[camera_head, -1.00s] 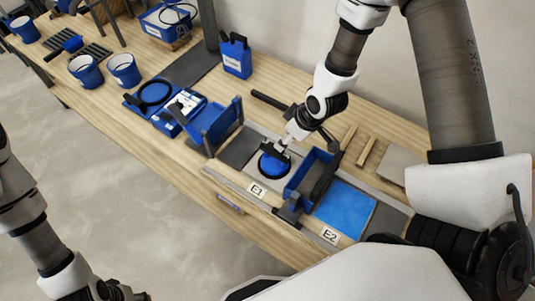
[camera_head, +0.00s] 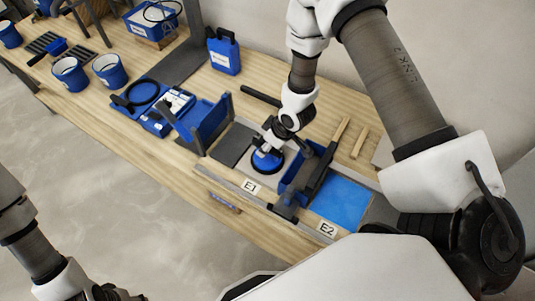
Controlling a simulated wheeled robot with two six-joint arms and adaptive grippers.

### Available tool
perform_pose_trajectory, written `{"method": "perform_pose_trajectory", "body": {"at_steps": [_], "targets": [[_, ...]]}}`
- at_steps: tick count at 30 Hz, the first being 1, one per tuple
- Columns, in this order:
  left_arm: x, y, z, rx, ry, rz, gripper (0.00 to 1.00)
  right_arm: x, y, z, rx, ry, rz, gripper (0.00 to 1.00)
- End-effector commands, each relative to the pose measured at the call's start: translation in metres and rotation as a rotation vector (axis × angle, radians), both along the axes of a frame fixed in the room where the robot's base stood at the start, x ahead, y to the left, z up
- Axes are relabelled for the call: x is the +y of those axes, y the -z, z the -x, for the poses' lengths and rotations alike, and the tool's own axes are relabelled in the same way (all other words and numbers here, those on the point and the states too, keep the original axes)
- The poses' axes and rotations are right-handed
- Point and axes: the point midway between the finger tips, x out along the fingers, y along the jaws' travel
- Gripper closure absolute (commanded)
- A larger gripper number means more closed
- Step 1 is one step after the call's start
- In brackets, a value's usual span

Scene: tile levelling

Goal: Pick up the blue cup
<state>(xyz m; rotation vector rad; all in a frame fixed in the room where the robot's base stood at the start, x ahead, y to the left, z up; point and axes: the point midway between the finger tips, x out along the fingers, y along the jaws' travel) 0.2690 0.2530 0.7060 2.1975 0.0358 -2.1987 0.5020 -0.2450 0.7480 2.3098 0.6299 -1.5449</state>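The blue cup (camera_head: 267,161), a round blue suction cup with a black rim, sits on the grey surface behind the E1 label in the head view. My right gripper (camera_head: 268,149) reaches down from above, right at the cup's top. Its fingers are small and partly merge with the cup, so I cannot tell whether they are shut on it. My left gripper (camera_head: 118,293) is at the bottom left, away from the bench and partly cut off by the frame edge. Its opening is unclear.
A blue holder (camera_head: 296,178) stands close right of the cup, and a blue upright bracket (camera_head: 207,122) stands left. A blue tile (camera_head: 341,202) lies by E2. Blue buckets (camera_head: 110,70) and a blue jug (camera_head: 224,52) stand farther back on the wooden bench (camera_head: 130,128).

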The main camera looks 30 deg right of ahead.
Motion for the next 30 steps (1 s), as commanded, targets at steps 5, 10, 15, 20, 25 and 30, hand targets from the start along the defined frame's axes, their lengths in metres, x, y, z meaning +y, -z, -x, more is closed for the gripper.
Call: {"method": "perform_pose_trajectory", "body": {"at_steps": [5,10,15,20,25,30], "targets": [[0.0,0.0,0.0,0.0,0.0,0.0,0.48,0.0,0.0,0.0,0.0,0.0,0.0,1.0],[0.0,0.0,0.0,0.0,0.0,0.0,0.48,0.0,0.0,0.0,-0.001,0.0,-0.001,1.0],[0.0,0.0,0.0,0.0,0.0,0.0,0.48,0.0,-0.002,0.0,-0.001,0.0,-0.001,1.0],[0.0,0.002,0.0,0.0,0.0,0.0,0.48,0.0,-0.016,-0.001,-0.003,0.0,-0.001,1.0],[0.0,0.005,0.0,0.0,0.0,0.0,0.48,0.0,-0.053,-0.001,-0.006,0.0,-0.001,1.0],[0.0,0.004,0.0,0.0,0.0,0.0,0.48,0.0,-0.089,-0.001,-0.005,0.0,-0.001,1.0]]}}
